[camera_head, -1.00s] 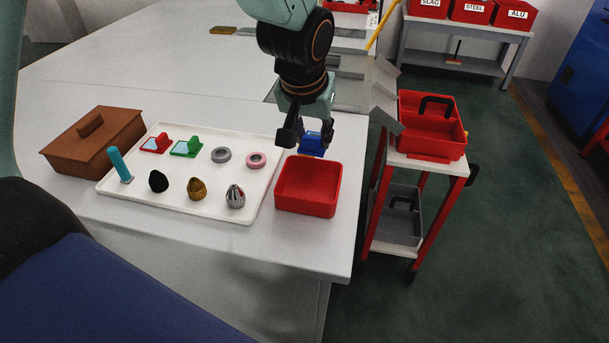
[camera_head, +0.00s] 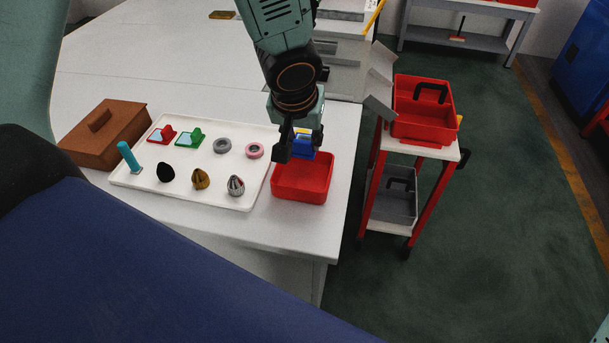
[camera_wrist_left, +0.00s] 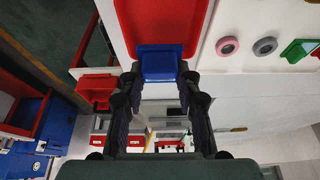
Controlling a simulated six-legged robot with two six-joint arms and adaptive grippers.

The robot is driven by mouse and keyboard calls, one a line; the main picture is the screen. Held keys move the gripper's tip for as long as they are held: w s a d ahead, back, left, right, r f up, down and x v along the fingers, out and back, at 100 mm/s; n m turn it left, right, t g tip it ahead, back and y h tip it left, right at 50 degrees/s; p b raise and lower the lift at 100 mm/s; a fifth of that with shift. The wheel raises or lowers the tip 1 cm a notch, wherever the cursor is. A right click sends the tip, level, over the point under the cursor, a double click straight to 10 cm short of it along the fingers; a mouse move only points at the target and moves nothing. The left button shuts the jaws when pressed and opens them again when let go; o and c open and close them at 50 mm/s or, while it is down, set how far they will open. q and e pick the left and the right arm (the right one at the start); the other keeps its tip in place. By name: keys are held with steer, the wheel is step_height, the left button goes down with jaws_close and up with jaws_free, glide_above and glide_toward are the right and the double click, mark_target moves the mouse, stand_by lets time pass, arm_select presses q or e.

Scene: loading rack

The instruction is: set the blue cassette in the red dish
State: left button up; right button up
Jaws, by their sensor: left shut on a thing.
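The blue cassette (camera_head: 302,146) is between the fingers of my left gripper (camera_head: 299,149), over the back part of the red dish (camera_head: 302,191). In the left wrist view the blue cassette (camera_wrist_left: 159,64) is clamped at the fingertips, with the red dish (camera_wrist_left: 165,20) just beyond it. The dish is open and looks empty where I can see inside. I cannot tell whether the cassette touches the dish. My right gripper is out of view.
A red cart with a caddy (camera_head: 424,110) stands to the right.

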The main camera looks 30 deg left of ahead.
mark_target(297, 142)
arm_select(q)
steer(key=f+b, duration=0.2)
steer(key=f, duration=0.1)
steer(key=shift+s+a, duration=0.1)
steer(key=shift+a, duration=0.3)
steer(key=f+b, duration=0.2)
steer(key=shift+d+f+b, duration=0.3)
steer(key=shift+d, duration=0.05)
steer(key=shift+f, duration=0.25)
steer(key=shift+a+f+b, duration=0.3)
steer(key=shift+f+b, duration=0.05)
steer(key=shift+b, duration=0.2)
steer(key=shift+f+b, duration=0.3)
steer(key=shift+d+f+b, duration=0.15)
steer(key=shift+f+b, duration=0.5)
steer(key=shift+d+f+b, duration=0.15)
steer(key=shift+f+b, duration=0.45)
steer(key=shift+f, duration=0.15)
steer(key=shift+a, duration=0.25)
